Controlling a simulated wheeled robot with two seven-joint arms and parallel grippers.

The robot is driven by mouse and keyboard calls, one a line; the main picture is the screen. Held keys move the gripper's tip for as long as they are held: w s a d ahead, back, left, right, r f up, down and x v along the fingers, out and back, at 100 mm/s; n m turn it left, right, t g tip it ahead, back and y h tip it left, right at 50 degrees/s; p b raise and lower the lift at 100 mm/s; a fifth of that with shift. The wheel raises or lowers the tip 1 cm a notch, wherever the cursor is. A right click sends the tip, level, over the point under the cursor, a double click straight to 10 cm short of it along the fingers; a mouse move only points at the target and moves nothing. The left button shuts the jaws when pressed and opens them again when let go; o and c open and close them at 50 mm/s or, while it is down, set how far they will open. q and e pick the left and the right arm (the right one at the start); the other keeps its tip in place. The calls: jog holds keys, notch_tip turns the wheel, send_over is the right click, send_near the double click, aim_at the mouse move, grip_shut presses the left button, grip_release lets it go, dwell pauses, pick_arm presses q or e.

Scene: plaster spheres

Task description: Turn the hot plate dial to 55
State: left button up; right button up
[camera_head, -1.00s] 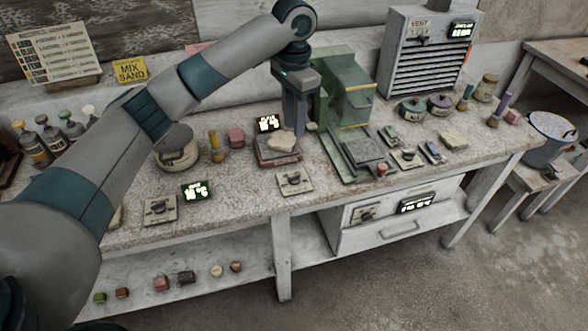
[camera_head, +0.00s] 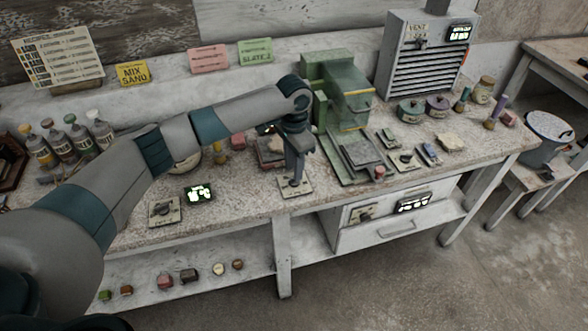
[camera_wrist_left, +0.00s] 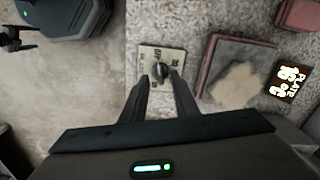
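The hot plate dial (camera_wrist_left: 160,70) is a dark round knob on a small pale square panel with markings; in the head view the panel (camera_head: 285,192) lies near the bench's front edge. My left gripper (camera_wrist_left: 160,82) points down at it. Its two fingers are apart, with the knob between or just beyond the tips; contact cannot be told. In the head view the left gripper (camera_head: 294,180) hides most of the knob. The hot plate (camera_wrist_left: 232,54) is beside the panel, with a pale stone (camera_wrist_left: 236,86) on it. Its display (camera_wrist_left: 291,81) is lit, apparently reading about 18. My right gripper is not in view.
Another dial panel (camera_head: 164,212) and lit display (camera_head: 199,193) are on the bench to the left. A green machine (camera_head: 340,90) stands behind to the right. Several bottles (camera_head: 75,138) stand at the back left. A drawer unit (camera_head: 400,222) hangs under the bench.

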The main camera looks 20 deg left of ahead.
pick_arm(q)
jog(key=shift+f, duration=1.35)
grip_shut()
jog(key=shift+p, duration=0.35)
